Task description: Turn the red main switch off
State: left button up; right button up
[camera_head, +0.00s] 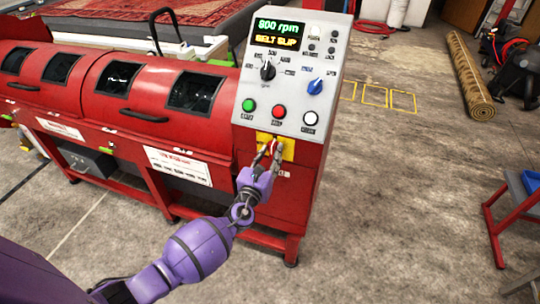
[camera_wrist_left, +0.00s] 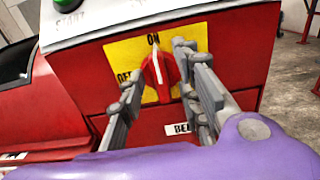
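The red main switch (camera_wrist_left: 162,78) sits on a yellow plate (camera_wrist_left: 195,40) on the front of the red machine, below the button panel. Its white mark points up at the ON label, and OFF is printed to the left. My left gripper (camera_head: 270,152) is at the plate. In the left wrist view its fingers (camera_wrist_left: 160,92) stand apart, one on each side of the switch. I cannot tell whether they touch it. In the head view the gripper partly covers the switch and the yellow plate (camera_head: 289,149). My right gripper is not in view.
The grey control panel (camera_head: 285,95) above shows "800 rpm" and "BELT SLIP", with knobs and green, red and white buttons. The red machine (camera_head: 120,90) extends left. Open concrete floor lies right, with a rolled rug (camera_head: 468,75) and a red-framed stand (camera_head: 510,215).

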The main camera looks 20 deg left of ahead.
pick_arm(q)
grip_shut()
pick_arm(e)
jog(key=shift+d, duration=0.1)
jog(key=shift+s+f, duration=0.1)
pick_arm(q)
jog(key=shift+f+n+b, duration=0.2)
jog(key=shift+n+b, duration=0.6)
jog(key=shift+n, duration=0.4)
jog(key=n+b, duration=0.2)
jog(key=n, duration=0.1)
jog(key=shift+a+n, duration=0.15)
jog(key=shift+n, duration=0.15)
jog(key=shift+a+f+n+b, duration=0.1)
jog(key=shift+n+b, duration=0.5)
jog(key=shift+n, duration=2.35)
jog(key=shift+a+f+n+b, duration=0.1)
jog(key=shift+n+b, duration=0.5)
jog(key=shift+n, duration=2.35)
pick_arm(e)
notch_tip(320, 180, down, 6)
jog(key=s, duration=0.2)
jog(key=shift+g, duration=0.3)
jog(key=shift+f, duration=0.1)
